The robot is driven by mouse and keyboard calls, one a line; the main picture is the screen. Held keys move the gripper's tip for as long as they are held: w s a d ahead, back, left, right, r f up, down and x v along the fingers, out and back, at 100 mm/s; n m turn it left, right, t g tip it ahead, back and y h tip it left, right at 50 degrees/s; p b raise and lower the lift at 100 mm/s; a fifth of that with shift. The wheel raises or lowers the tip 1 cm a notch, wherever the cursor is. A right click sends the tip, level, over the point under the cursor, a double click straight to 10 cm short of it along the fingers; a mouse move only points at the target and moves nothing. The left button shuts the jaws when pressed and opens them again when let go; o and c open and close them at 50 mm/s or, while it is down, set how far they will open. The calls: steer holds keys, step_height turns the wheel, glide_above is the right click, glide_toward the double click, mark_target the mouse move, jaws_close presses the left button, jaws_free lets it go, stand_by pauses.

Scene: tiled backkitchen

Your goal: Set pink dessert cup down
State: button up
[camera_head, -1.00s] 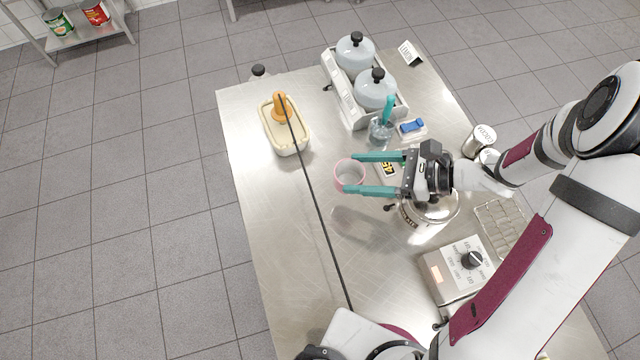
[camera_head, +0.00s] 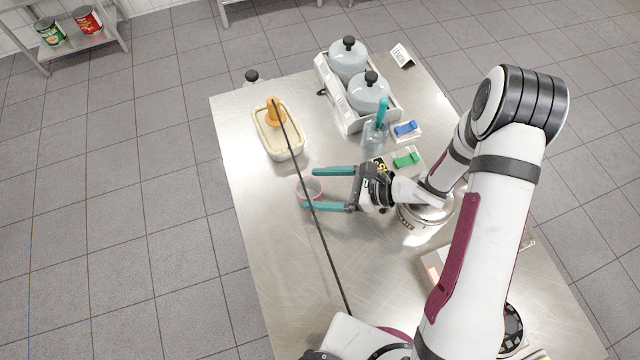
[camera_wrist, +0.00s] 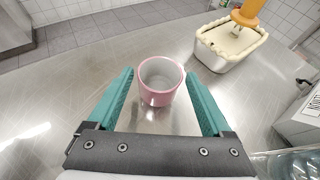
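The pink dessert cup (camera_head: 310,195) has a whitish inside and stands upright on the steel table (camera_head: 255,205). It shows in the wrist view (camera_wrist: 158,92) as an empty cup with its rim up. My gripper (camera_head: 308,189) has its two teal fingers on either side of the cup. In the wrist view my gripper (camera_wrist: 160,75) shows narrow gaps between the cup's sides and the fingers, so it looks open around the cup. The lower finger hides part of the cup in the head view.
A rack with two lidded pots (camera_head: 366,95) is at the back, near a glass jar (camera_head: 374,136) and blue and green clips. A dark cable-like line crosses the view. The table's left side is clear.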

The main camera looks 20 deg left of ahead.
steer(key=shift+o, duration=0.9)
steer(key=shift+r, duration=0.25)
steer(key=v, duration=0.7)
steer(key=shift+d, duration=0.25)
steer(key=w+d+r+m+t+h, duration=0.2)
steer(key=w+d+m+t+h, duration=0.15)
steer(key=w+m, duration=0.3)
steer(key=w+d+r+m+t+h, duration=0.2)
steer(key=w+d+m+t, duration=0.1)
steer(key=w+m+t, duration=0.4)
steer(key=s+d+r+m+g+h, duration=0.15)
steer(key=d+r+m+h, duration=0.25)
steer(key=d+m, duration=0.5)
steer(key=s+d+r+m+h, duration=0.2)
steer(key=d+r+m+h, duration=0.35)
steer(key=m, duration=0.85)
steer(key=s+m+g, duration=0.4)
steer(key=s+m, duration=1.2)
steer(key=s+a+r+m+g+y, duration=0.1)
steer(key=s+a+m+y, duration=0.3)
steer(key=s+m, duration=0.5)
steer(key=shift+s+a+r+g, duration=0.4)
steer(key=shift+a+g, duration=0.5)
steer(key=shift+a, duration=0.35)
